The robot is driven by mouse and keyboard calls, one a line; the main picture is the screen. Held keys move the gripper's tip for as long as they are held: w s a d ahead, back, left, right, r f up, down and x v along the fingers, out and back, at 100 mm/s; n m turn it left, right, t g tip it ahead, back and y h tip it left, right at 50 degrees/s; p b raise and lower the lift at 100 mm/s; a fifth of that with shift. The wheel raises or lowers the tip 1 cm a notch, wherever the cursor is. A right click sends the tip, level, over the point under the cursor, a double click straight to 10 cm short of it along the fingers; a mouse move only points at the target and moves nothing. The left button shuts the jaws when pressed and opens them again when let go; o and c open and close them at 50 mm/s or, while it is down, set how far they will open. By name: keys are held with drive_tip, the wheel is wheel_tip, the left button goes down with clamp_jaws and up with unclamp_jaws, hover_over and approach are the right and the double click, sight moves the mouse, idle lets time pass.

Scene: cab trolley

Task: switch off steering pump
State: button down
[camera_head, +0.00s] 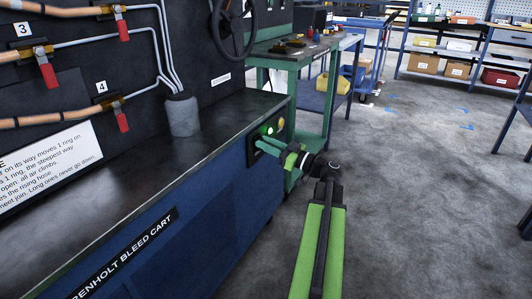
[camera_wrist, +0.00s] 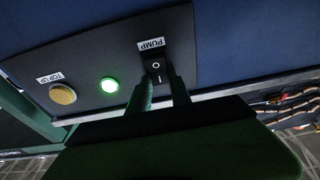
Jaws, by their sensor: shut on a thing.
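The pump switch (camera_wrist: 155,66) is a black rocker marked O and I, on the dark control panel (camera_wrist: 110,55) at the end of the blue cart. Its PUMP label (camera_wrist: 151,43) reads upside down in the wrist view. A green lamp (camera_wrist: 109,85) beside the switch is lit; it also glows in the head view (camera_head: 270,129). My gripper (camera_wrist: 161,84) has its two fingers at the switch, one on each side of its lower part in the picture, and is shut on it. In the head view my gripper (camera_head: 270,146) reaches the panel and hides the switch.
A yellow TOP UP button (camera_wrist: 63,94) sits beyond the lamp. The bleed cart (camera_head: 180,230) carries hoses with red-handled valves (camera_head: 47,70) and a steering wheel (camera_head: 235,25). A green bench (camera_head: 290,55) stands close behind the panel. Grey floor (camera_head: 430,180) to the right is open.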

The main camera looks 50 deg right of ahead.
drive_tip(key=t+b, duration=0.1)
drive_tip(key=b, duration=0.1)
drive_tip(key=t+b, duration=0.2)
drive_tip(key=shift+f+y+b, duration=0.35)
drive_tip(key=shift+f+y, duration=0.05)
drive_tip(key=c, duration=1.2)
unclamp_jaws()
drive_tip(key=shift+s, duration=0.1)
